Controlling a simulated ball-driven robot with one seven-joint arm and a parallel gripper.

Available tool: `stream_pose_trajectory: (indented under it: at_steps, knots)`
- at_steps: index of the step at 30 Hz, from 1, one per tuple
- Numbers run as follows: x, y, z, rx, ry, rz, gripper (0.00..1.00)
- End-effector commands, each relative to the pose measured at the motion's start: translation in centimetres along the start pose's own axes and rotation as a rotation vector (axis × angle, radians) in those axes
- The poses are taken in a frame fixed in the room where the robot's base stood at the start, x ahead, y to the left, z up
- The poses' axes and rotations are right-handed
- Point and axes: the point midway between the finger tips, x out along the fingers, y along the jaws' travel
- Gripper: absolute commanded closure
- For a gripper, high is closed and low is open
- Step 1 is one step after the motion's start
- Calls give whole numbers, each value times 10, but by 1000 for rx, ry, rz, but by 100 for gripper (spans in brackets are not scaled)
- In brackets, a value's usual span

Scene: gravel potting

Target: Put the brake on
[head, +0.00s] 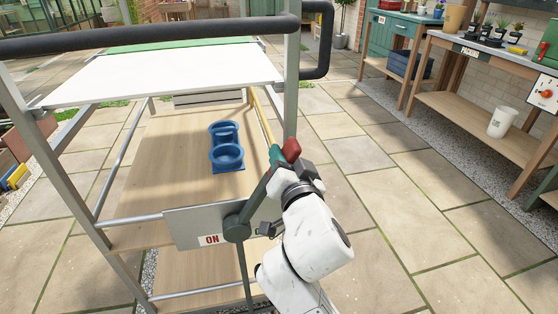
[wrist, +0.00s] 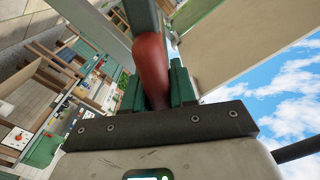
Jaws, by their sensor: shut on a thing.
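The trolley's brake lever (head: 258,198) is a grey bar on a round dark pivot, tilted up and to the right. Its red handle (head: 290,149) is at the upper end and also shows in the wrist view (wrist: 151,65). The pivot sits on a grey plate (head: 187,229) with a red "ON" label (head: 211,239) at its left. A marking right of the pivot is mostly hidden by my arm. My gripper (head: 282,158) has its green fingers (wrist: 157,88) on both sides of the red handle, shut on it.
The trolley has a white top (head: 170,75), a black push bar (head: 150,39) and a wooden shelf (head: 165,150) holding a blue double-cupped item (head: 226,157). A potting bench (head: 470,92) stands at the right. Paved floor (head: 400,215) between is clear.

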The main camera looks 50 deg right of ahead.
Motion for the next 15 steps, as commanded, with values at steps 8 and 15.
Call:
stream_pose_trajectory:
  at_steps: [8,15]
  knots:
    - [0,5,2,3,-5,12,100]
    - [0,5,2,2,-4,11,55]
